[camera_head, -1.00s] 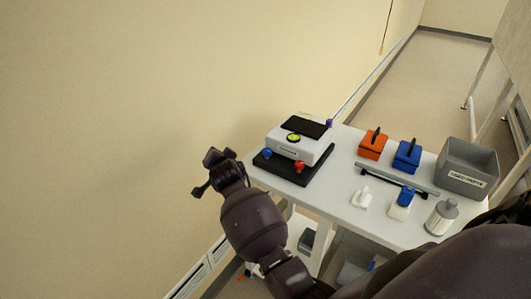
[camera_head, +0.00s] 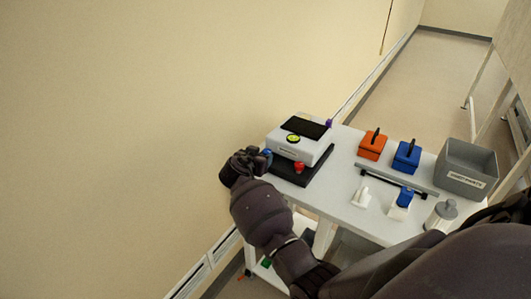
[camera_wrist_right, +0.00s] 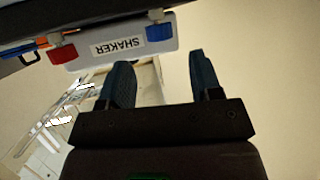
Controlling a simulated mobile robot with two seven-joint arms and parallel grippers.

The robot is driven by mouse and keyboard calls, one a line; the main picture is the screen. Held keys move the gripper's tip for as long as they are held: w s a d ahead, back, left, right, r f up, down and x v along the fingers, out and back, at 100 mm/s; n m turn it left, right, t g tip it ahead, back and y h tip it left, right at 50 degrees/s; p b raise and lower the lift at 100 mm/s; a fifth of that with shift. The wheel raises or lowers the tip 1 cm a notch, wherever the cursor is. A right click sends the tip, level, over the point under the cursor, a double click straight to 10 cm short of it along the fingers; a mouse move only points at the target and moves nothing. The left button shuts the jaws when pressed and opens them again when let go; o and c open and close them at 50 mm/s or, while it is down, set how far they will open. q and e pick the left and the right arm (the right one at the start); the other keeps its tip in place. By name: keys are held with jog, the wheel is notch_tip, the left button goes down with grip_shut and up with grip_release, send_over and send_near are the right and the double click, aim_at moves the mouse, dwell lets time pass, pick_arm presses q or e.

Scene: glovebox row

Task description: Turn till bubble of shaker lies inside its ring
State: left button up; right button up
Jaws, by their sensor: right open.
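The white shaker (camera_head: 310,151) stands on a black base (camera_head: 317,170) at the left end of the table, with a dark pad on top. Its round yellow-green level (camera_head: 293,138) is too small to show where the bubble lies in the ring. A blue knob (camera_head: 267,153) and a red knob (camera_head: 299,167) are on its near side; a purple knob (camera_head: 329,122) is at the back. My right gripper (camera_head: 252,158) is beside the blue knob and partly hides it. In the right wrist view the open fingers (camera_wrist_right: 160,62) are empty, below the blue knob (camera_wrist_right: 159,32). My left gripper is not in view.
The white table (camera_head: 345,187) also holds an orange box (camera_head: 372,146), a blue box (camera_head: 406,156), a grey bin (camera_head: 466,167), a bar, small white and blue items, and a grey container (camera_head: 441,213). A wall lies left of the table.

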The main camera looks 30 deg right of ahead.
aim_at(266, 153)
jog(key=shift+x, duration=2.9)
jog(key=c, duration=0.9)
